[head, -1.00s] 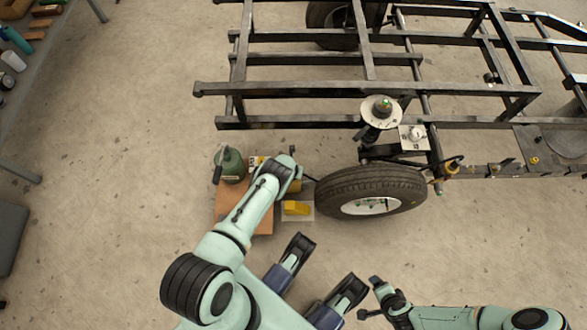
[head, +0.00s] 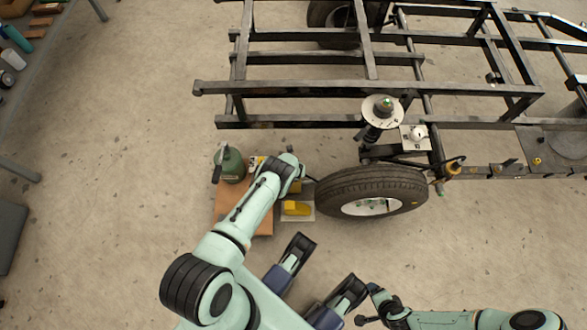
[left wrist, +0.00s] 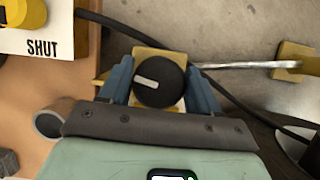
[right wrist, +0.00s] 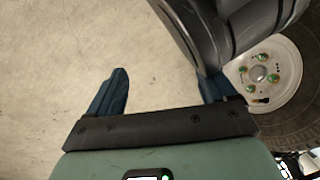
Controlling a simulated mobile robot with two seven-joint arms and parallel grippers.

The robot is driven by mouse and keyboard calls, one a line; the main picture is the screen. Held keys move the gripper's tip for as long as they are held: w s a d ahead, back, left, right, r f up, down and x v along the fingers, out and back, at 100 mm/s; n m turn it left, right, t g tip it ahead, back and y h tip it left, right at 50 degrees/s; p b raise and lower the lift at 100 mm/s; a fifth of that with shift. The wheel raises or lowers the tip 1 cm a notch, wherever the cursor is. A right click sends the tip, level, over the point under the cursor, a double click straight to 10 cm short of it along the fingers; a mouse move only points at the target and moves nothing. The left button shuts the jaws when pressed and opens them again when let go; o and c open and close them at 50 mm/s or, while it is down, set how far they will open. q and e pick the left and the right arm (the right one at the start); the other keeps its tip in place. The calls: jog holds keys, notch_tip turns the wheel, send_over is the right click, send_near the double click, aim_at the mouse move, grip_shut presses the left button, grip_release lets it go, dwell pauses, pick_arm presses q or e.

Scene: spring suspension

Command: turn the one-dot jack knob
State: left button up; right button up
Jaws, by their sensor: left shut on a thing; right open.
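In the left wrist view, a round black knob (left wrist: 159,81) with a pale grey bar across its face sits on a yellow block (left wrist: 158,57). My left gripper (left wrist: 159,86) is shut on this knob, one blue finger on each side. I cannot make out a dot mark on it. In the head view, my left arm covers the knob and the gripper tips. My right gripper (right wrist: 165,90) is open and empty in the right wrist view.
A metal rod (left wrist: 245,65) runs right from the yellow block. The wheel (head: 335,190) and black frame (head: 300,90) lie close by. A green bottle-like object (head: 231,165) stands on the left.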

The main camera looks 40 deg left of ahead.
pick_arm(q)
jog(key=o, duration=1)
jog(key=p+v, duration=0.3)
jog(key=shift+r, duration=0.25)
jog(key=shift+p+v, duration=5)
jog(key=shift+p, duration=2.05)
pick_arm(e)
jog(key=s+a+r+g, duration=0.1)
jog(key=s+a+r, duration=0.1)
jog(key=r, duration=0.4)
jog(key=s+a+r+g+y, duration=0.1)
jog(key=s+a+r, duration=0.1)
jog(key=s+r, duration=0.2)
jog(key=s+a+r+n+g, duration=0.1)
jog(key=s+r, duration=0.2)
jog(key=r, duration=0.5)
jog(key=shift+s+a+y, duration=0.25)
jog(key=shift+a+y, duration=0.15)
pick_arm(q)
jog(key=shift+f, duration=0.1)
